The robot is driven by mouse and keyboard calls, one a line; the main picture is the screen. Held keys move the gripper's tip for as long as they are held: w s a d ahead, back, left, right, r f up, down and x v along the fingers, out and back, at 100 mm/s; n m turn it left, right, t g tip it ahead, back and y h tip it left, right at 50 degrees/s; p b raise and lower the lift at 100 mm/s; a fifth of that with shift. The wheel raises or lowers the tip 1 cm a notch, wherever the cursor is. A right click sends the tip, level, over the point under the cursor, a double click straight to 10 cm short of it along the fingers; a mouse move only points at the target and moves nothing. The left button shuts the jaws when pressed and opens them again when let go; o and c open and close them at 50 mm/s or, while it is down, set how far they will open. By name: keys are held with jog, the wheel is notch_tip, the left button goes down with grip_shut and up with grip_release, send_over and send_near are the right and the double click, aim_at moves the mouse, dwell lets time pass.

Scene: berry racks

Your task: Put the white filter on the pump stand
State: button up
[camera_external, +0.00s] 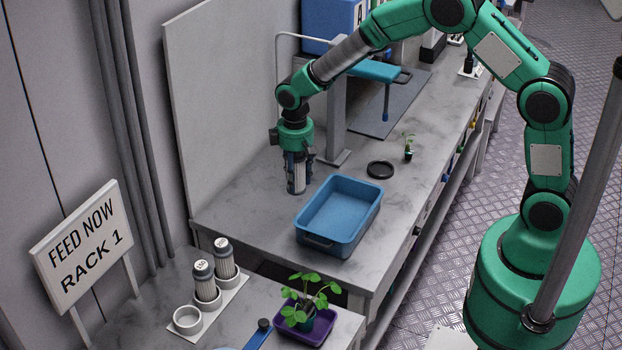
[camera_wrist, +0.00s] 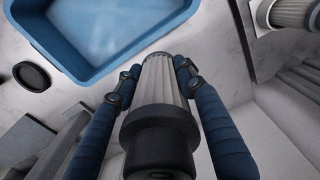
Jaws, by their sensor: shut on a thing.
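My gripper (camera_external: 298,158) is above the bench, left of the blue tray, and points down. In the wrist view its two blue fingers close around a white ribbed filter (camera_wrist: 163,85) with a dark cap. The filter also shows below the gripper in the external view (camera_external: 297,180), roughly upright; I cannot tell whether its lower end touches the bench. A white plate (camera_external: 232,293) at the front left has two dark-capped filters (camera_external: 205,285) in cups and one empty white cup (camera_external: 187,319). I cannot tell for sure which fixture is the pump stand; a grey post (camera_external: 337,120) stands behind the gripper.
The blue tray (camera_external: 316,239) is empty. A black disc (camera_external: 380,169) lies behind it, near a small seedling (camera_external: 408,148). A potted plant stands in a purple tray (camera_external: 322,325) at the front. A sign (camera_external: 85,240) stands at the left.

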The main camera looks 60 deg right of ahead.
jog(key=d+n+b, duration=0.1)
jog(key=n, duration=0.1)
jog(key=d+n+b, duration=0.1)
jog(key=n, duration=0.1)
jog(key=shift+w+f, duration=0.15)
jog(key=shift+f, duration=0.25)
jog(key=shift+d+n+b, duration=0.3)
jog(key=shift+n+b, duration=0.2)
jog(key=shift+n, duration=0.4)
jog(key=shift+d+n+b, duration=0.3)
jog(key=shift+n+b, duration=0.15)
jog(key=shift+n, duration=0.45)
jog(key=shift+f+b, duration=0.4)
jog(key=shift+f, duration=2.1)
jog(key=shift+f+b, duration=0.4)
jog(key=shift+f, duration=2.1)
jog(key=shift+f, duration=0.15)
